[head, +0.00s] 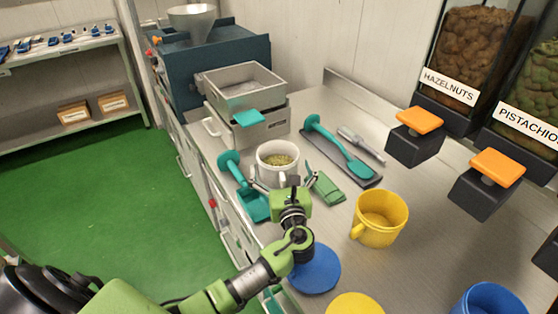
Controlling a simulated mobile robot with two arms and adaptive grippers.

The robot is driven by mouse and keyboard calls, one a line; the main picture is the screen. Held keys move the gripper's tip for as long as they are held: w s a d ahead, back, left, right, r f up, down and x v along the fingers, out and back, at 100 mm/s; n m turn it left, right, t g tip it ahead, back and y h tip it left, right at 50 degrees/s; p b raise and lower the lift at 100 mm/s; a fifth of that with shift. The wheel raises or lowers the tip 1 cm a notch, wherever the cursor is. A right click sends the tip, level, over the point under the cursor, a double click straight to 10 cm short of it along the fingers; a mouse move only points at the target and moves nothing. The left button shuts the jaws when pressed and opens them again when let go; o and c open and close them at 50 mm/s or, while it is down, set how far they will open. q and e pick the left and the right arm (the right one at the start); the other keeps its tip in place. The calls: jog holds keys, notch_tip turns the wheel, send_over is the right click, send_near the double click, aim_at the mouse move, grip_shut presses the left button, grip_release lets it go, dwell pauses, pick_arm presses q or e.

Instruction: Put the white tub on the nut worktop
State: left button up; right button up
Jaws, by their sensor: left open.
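The white tub (264,165) stands upright on the steel worktop (330,225) in the head view, with greenish contents inside. My left gripper (283,178) is open at the near side of the tub, its fingers spread to either side of the tub's lower part. I cannot tell whether the fingers touch it. The gripper hides part of the tub's near side. My right gripper is not in view.
A yellow jug (379,218), blue disc (315,269) and hazelnut dispenser (468,60) are to the right. Green floor lies left.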

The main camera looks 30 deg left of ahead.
pick_arm(q)
jog(key=b+v, duration=0.1)
jog(key=v, duration=0.7)
